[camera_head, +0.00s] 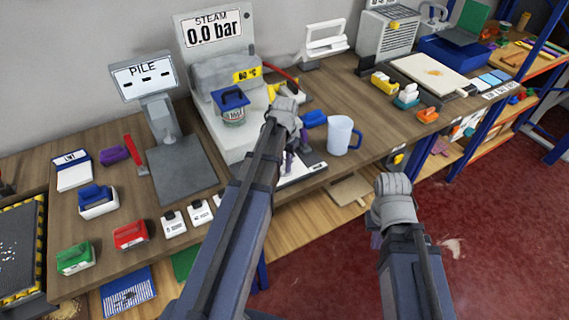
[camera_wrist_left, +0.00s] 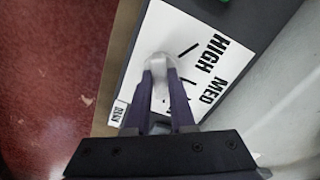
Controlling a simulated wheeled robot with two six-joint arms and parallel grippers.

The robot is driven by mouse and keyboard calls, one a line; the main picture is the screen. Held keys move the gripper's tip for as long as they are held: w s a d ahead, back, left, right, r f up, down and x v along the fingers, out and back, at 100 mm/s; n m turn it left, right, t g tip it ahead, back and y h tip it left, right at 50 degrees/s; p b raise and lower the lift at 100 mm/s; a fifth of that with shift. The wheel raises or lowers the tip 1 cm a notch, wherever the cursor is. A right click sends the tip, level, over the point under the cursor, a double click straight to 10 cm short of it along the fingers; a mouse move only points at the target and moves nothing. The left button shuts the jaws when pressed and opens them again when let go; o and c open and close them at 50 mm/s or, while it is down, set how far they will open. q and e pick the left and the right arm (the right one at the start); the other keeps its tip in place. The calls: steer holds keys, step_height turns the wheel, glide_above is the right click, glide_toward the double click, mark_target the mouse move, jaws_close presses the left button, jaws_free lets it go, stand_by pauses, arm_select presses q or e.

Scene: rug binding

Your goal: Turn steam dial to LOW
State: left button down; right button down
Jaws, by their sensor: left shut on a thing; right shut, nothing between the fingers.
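The steam dial is a pale knob (camera_wrist_left: 161,66) on a white plate (camera_wrist_left: 185,45) printed HIGH and MED with tick marks, in the left wrist view. My left gripper (camera_wrist_left: 163,88) is shut on the knob, its purple fingers on either side. No LOW mark is readable, and the fingers cover part of the plate. In the head view my left arm hides the knob; part of the plate (camera_head: 307,171) shows beside the gripper. The steam display (camera_head: 214,32) reads 0.0 bar. My right gripper (camera_head: 376,240) is shut and empty in front of the bench, mostly hidden by its wrist.
A blue-white mug (camera_head: 340,137) stands right of the dial. A steamer unit with a blue-lidded jar (camera_head: 231,106) is behind my left arm. The pile scale (camera_head: 183,171) and several small boxes stand at left. Red floor lies open at right.

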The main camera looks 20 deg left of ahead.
mark_target(284, 165)
arm_select(q)
steer(key=c, duration=0.8)
jaws_free()
steer(key=shift+o, duration=0.2)
steer(key=shift+r, duration=0.1)
step_height(284, 165, up, 8)
steer(key=p, duration=0.8)
steer(key=shift+f, duration=0.2)
